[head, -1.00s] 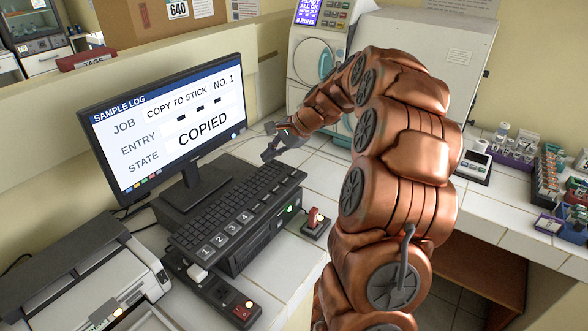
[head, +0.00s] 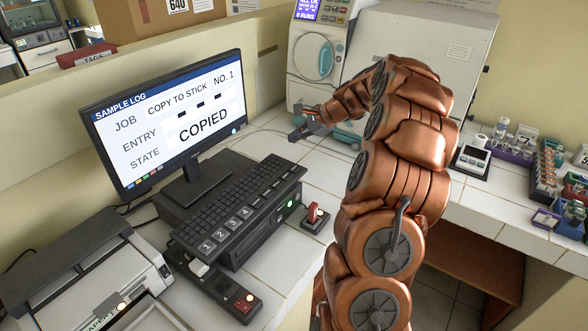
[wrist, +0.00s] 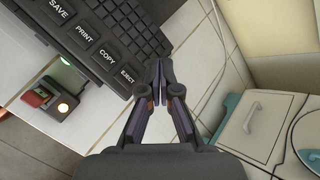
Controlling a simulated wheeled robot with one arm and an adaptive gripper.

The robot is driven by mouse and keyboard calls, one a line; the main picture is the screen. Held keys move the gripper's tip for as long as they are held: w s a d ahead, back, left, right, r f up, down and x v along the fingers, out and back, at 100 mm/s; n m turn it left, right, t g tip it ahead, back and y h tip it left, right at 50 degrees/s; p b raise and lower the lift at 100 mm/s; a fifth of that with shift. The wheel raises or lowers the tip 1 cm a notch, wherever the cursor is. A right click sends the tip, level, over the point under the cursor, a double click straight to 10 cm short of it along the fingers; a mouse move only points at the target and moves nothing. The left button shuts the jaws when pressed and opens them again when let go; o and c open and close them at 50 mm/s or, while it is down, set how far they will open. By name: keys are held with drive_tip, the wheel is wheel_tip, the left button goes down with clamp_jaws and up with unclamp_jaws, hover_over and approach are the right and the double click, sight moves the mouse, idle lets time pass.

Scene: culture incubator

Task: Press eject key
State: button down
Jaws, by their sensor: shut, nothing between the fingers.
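The eject key (wrist: 127,75) is a dark key labelled EJECT at the end of a row with SAVE, PRINT and COPY in the wrist view. This row is on the black keyboard (head: 240,205), whose small labels I cannot read in the head view. My gripper (wrist: 160,66) is shut and empty, its tips to the right of the eject key in the picture. In the head view my gripper (head: 302,131) is beyond the keyboard's far right end, apparently above the counter. The monitor (head: 168,122) reads COPY TO STICK NO. 1, state COPIED.
A dark computer unit (head: 262,235) with a green light lies under the keyboard. A small dark base with a red part (head: 314,213) stands beside it. A printer (head: 75,275) is at lower left. A white cabinet machine (head: 415,70) stands behind my arm.

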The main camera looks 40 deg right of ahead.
drive_tip(key=b, duration=0.4)
hover_over(296, 168)
wheel_tip(296, 168, down, 7)
drive_tip(key=shift+s+a+r, duration=0.1)
drive_tip(key=shift+r, duration=0.1)
drive_tip(key=shift+f+b, duration=0.45)
drive_tip(key=shift+f, duration=0.5)
drive_tip(key=shift+f, duration=0.2)
drive_tip(key=shift+f, duration=0.25)
drive_tip(key=shift+f, duration=0.35)
idle(1.0)
drive_tip(key=shift+r, duration=0.1)
drive_tip(key=shift+r+p, duration=0.35)
drive_tip(key=shift+r, duration=0.35)
drive_tip(key=shift+r, duration=0.1)
drive_tip(key=shift+r+p, duration=1.55)
drive_tip(key=shift+r, duration=0.85)
